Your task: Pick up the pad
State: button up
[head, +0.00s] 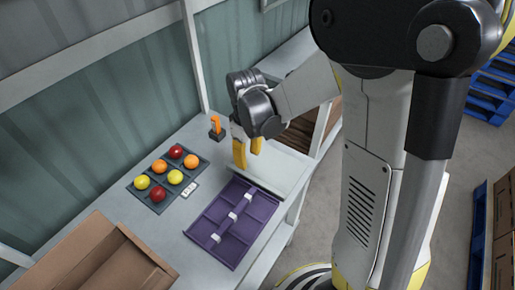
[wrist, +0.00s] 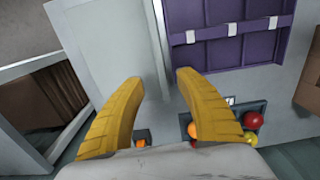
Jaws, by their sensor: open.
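My gripper (head: 247,158) has yellow fingers, spread apart and empty, pointing down over the bench. It also shows in the wrist view (wrist: 159,77), with bare pale surface between the fingertips. Three small white pieces sit in a row across the purple divided tray; the middle one (head: 232,215) shows in the wrist view (wrist: 232,29) too. They look like pads, but I cannot tell for sure which thing is the pad. The purple tray (head: 266,208) lies in front of the gripper, apart from it.
A dark tray (head: 134,190) holds several red, orange and yellow tomatoes. A small white marked card (head: 190,189) lies beside it. An orange upright piece on a dark base (head: 216,134) stands behind. A brown carton (head: 105,258) is at front left. A bench post (head: 193,58) rises behind.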

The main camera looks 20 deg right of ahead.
aim_at(252, 177)
jog(key=f+b, duration=0.1)
jog(key=f, duration=0.1)
jog(key=f+b, duration=0.1)
jog(key=f, duration=0.2)
jog(key=shift+s+f, duration=0.2)
jog(key=shift+f, duration=0.1)
jog(key=f+b, duration=0.2)
jog(key=f, duration=0.1)
jog(key=f+b, duration=0.1)
jog(key=f, duration=0.1)
jog(key=shift+s+d, duration=0.25)
jog(key=shift+s, duration=0.05)
grip_shut()
